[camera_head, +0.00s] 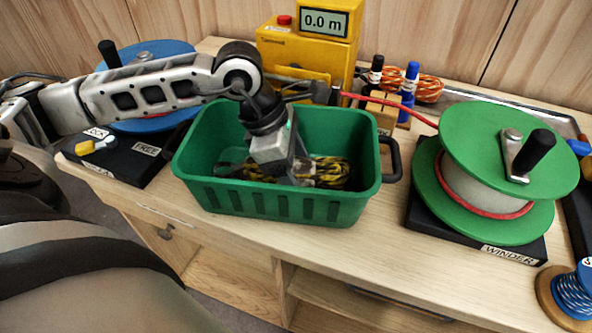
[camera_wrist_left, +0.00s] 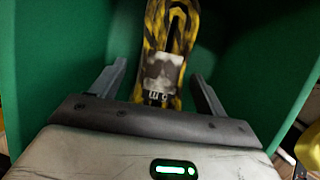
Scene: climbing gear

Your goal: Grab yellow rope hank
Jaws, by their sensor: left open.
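The yellow and black rope hank (camera_head: 330,172) lies inside the green crate (camera_head: 275,205), partly hidden by my left gripper. My left gripper (camera_head: 283,175) points down into the crate over the hank; its fingertips are hard to see in the head view. In the left wrist view, its two fingers (camera_wrist_left: 158,80) are spread apart. The hank (camera_wrist_left: 178,25) runs between and beyond them, with a grey and white patch at its near end. I see no finger closed on it. My right gripper is not in view.
The crate's walls stand close around my left gripper. A green winder reel (camera_head: 510,150) stands to the right, with a red line running to it. A yellow meter box (camera_head: 305,50) is behind the crate. A blue reel (camera_head: 160,55) is at the left.

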